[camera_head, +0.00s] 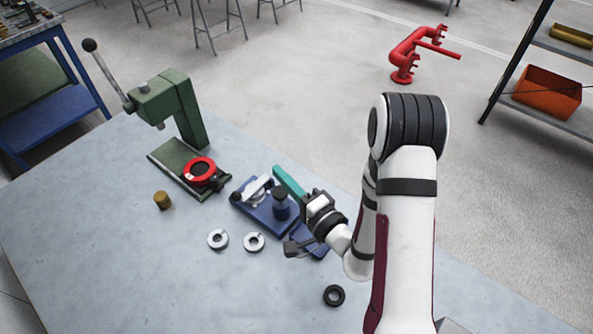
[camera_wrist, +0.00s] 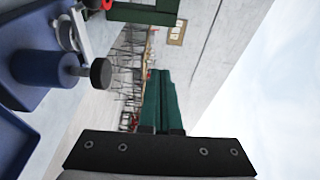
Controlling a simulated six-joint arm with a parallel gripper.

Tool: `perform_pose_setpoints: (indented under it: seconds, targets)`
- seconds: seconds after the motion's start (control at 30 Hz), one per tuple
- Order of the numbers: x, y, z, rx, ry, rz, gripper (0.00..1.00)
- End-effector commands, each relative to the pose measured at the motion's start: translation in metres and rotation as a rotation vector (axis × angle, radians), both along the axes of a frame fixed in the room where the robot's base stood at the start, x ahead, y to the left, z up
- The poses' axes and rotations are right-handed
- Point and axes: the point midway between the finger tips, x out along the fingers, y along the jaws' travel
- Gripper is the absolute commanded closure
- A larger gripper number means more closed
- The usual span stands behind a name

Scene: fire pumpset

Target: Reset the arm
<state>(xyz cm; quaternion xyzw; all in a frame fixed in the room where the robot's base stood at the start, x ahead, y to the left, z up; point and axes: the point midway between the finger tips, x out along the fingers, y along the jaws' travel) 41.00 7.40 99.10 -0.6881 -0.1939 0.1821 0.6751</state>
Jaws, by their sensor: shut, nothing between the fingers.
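My gripper (camera_head: 281,174) has teal fingers and is shut and empty. In the head view it is above the blue fixture (camera_head: 251,211), and its fingers point to the upper left. In the wrist view the shut fingers (camera_wrist: 158,85) point up the picture, with nothing between them. The fixture carries a white clamp part and a blue cylinder (camera_head: 281,207) with a dark knob. That cylinder also shows at the left of the wrist view (camera_wrist: 45,68). My wrist hides part of the fixture's right side.
A green lever press (camera_head: 176,105) with a red ring (camera_head: 199,162) on its base stands at left. A brass cylinder (camera_head: 162,200), two metal rings (camera_head: 217,239) and a black ring (camera_head: 334,287) lie on the grey table (camera_head: 110,270). The table's front left is clear.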

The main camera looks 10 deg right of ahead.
Motion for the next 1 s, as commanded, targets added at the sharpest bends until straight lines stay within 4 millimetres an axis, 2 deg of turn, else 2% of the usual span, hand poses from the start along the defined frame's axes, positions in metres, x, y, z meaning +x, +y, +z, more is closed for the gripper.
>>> perform_pose_setpoints:
  seconds: [0.03,0.1,0.23,0.37,0.47,0.53,0.57,0.6,0.63,0.67,0.7,0.77,0.8,0.83,0.9,1.0]
  targets:
    - [-0.002,-0.012,0.007,-0.001,-0.003,-0.007,1.0]
    - [-0.004,-0.022,0.013,-0.001,-0.003,-0.005,1.0]
    - [-0.006,-0.032,0.02,0.0,-0.001,-0.001,1.0]
    - [-0.007,-0.033,0.022,0.001,0.0,0.003,1.0]
    - [-0.015,-0.012,0.039,0.045,0.003,0.104,1.0]
    - [-0.038,0.025,0.067,0.106,0.035,0.304,1.0]
    - [-0.056,0.044,0.081,0.124,0.068,0.421,1.0]
    - [-0.087,0.069,0.096,0.128,0.137,0.589,1.0]
    - [-0.115,0.085,0.103,0.108,0.209,0.717,1.0]
    - [-0.145,0.097,0.107,0.066,0.297,0.835,1.0]
    - [-0.187,0.104,0.105,-0.033,0.436,0.969,1.0]
    - [-0.242,0.093,0.091,-0.255,0.665,1.066,1.0]
    - [-0.266,0.075,0.079,-0.416,0.797,1.053,1.0]
    - [-0.277,0.059,0.071,-0.534,0.876,1.01,1.0]
    - [-0.288,0.021,0.059,-0.76,0.998,0.853,1.0]
    - [-0.285,-0.02,0.056,-0.943,1.058,0.629,1.0]
